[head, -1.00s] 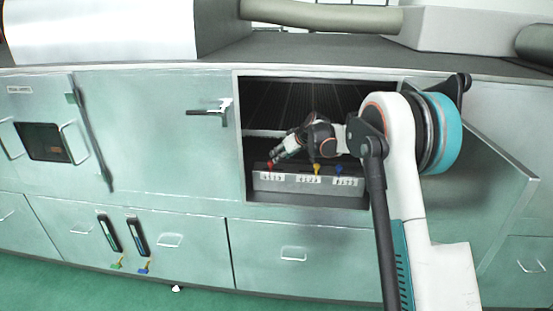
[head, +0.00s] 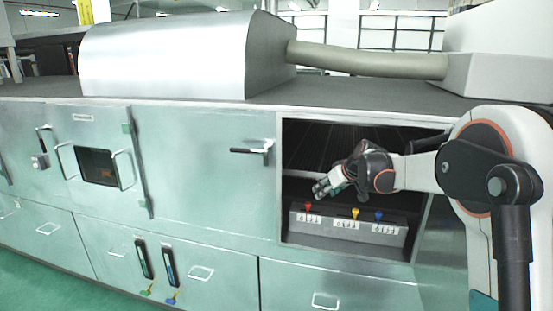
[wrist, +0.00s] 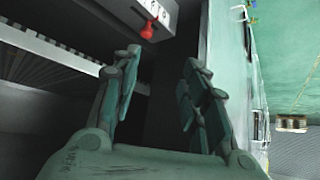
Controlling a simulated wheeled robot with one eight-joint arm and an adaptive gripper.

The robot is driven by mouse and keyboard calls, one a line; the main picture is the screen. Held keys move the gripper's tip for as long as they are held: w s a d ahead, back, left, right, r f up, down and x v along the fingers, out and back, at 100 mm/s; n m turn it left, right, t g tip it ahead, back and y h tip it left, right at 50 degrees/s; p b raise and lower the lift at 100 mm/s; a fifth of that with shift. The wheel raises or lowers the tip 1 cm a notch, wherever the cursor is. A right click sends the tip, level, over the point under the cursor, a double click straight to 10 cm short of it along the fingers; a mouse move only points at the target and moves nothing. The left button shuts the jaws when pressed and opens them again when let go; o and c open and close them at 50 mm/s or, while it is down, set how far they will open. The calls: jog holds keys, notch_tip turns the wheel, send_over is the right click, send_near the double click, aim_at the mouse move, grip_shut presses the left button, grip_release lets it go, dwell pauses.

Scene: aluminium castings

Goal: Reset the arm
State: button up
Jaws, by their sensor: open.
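My gripper (head: 322,189) is at the open compartment (head: 300,150) of the green cabinet, in front of its opening or just inside; I cannot tell the exact depth. In the wrist view, its two fingers (wrist: 158,75) are spread with nothing between them. My arm reaches in from the right of the head view. Below the gripper stands a grey panel (head: 330,226) with a red knob (head: 308,206), a yellow knob (head: 355,213) and a blue knob (head: 378,216). The red knob also shows in the wrist view (wrist: 148,30), beyond the fingertips and apart from them.
A closed cabinet door with a dark window (head: 98,167) is at left. A latch handle (head: 255,150) sits left of the opening. Closed drawers (head: 325,300) run below. A large metal housing (head: 170,60) and a pipe (head: 365,60) lie on top. Green floor (head: 40,280) is free at lower left.

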jog(key=s+a+r+m+h, duration=0.1)
jog(key=s+r, duration=0.3)
jog(key=s, duration=0.8)
jog(key=s+a+r+m+h, duration=0.1)
jog(key=s+r, duration=0.3)
jog(key=s, duration=0.9)
jog(key=s+f+m, duration=0.1)
jog(key=s+f, duration=0.3)
jog(key=s, duration=0.7)
jog(key=s+d+f+m+h, duration=0.1)
jog(key=s+f, duration=0.2)
jog(key=s, duration=0.8)
jog(key=shift+s+f+m+g+h, duration=0.3)
jog(key=shift+f+m, duration=0.1)
